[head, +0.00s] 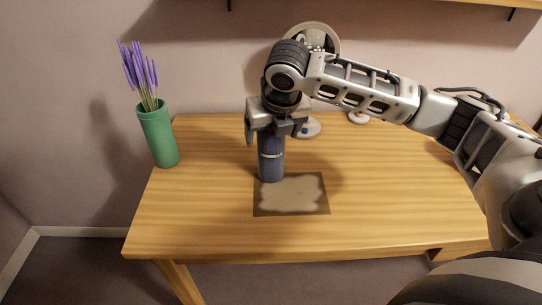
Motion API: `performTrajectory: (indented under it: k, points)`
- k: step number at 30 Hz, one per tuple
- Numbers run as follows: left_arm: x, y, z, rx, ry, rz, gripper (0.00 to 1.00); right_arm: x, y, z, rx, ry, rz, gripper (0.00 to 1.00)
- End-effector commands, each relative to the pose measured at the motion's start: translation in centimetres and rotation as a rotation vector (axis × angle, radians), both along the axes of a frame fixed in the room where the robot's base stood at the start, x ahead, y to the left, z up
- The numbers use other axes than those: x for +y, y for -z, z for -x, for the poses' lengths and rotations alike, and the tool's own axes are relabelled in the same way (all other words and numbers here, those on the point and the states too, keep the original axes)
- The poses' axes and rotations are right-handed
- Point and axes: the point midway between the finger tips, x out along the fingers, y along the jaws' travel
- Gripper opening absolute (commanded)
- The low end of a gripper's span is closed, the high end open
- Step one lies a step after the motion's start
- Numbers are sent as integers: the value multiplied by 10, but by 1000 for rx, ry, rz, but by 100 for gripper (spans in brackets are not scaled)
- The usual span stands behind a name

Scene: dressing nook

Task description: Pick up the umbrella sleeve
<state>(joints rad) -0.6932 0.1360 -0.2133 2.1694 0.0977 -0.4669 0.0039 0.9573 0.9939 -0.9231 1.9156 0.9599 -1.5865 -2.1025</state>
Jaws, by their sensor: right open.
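The umbrella sleeve appears to be the dark blue-grey upright cylinder (271,162) with a thin light band, standing on the wooden table at the upper left edge of a mat. My right gripper (277,132) points down over its top. The fingers are open on either side of the cylinder's upper end, which is partly hidden by the gripper. I cannot tell whether the fingers touch it. My left gripper does not show.
A green vase (158,135) with purple flowers stands at the table's left. A brown and cream mat (292,195) lies mid-table. Behind my right arm are a round pale-rimmed object (314,29) and a small white dish (358,117). The wooden table (400,200) is clear on the right.

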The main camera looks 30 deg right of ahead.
Motion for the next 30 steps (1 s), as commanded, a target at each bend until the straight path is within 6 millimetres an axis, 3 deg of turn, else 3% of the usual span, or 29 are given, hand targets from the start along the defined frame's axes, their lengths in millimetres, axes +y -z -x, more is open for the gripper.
performTrajectory:
  k: [8, 11, 15, 25, 30]
  points:
    - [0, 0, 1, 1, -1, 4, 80, 0, 4, -2, -1, -2, 1, 81]
    - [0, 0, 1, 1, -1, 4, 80, 0, 4, -2, -1, -2, 1, 58]
    - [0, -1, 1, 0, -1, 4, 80, 0, 4, -2, -1, -1, 1, 21]
    - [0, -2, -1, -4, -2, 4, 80, -1, 0, -2, -4, 0, 0, 21]
    - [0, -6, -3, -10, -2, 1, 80, -1, -12, -3, -6, -1, 0, 21]
